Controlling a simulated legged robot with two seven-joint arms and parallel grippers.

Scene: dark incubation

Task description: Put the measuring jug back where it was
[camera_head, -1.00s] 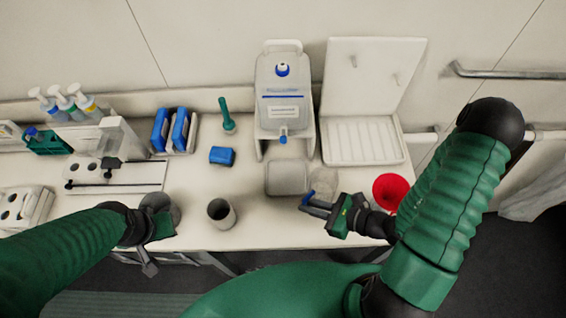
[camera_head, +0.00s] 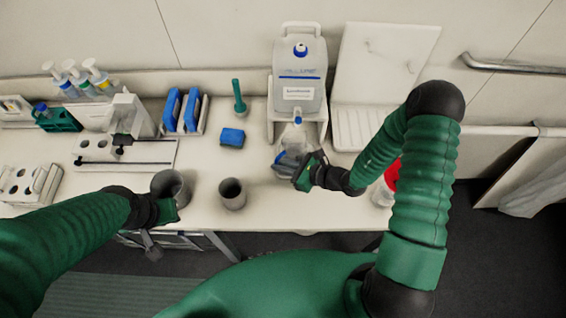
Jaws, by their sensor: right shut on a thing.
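The measuring jug (camera_head: 294,142) is clear and hard to make out. It is at the blue tap of the white water dispenser (camera_head: 300,95), on the near side. My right gripper (camera_head: 284,165) is shut on it and hides part of it. Whether the jug rests on anything cannot be told. My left gripper (camera_head: 168,212) is at the bench's front edge, beside a grey cup (camera_head: 170,184); its fingers are not clear.
A second grey cup (camera_head: 232,193) stands near the front edge. A blue block (camera_head: 232,138) and a green stick-like tool (camera_head: 239,97) stand left of the dispenser. A red bowl-like thing (camera_head: 393,174) is partly behind my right arm. A white drying rack (camera_head: 385,60) stands back right.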

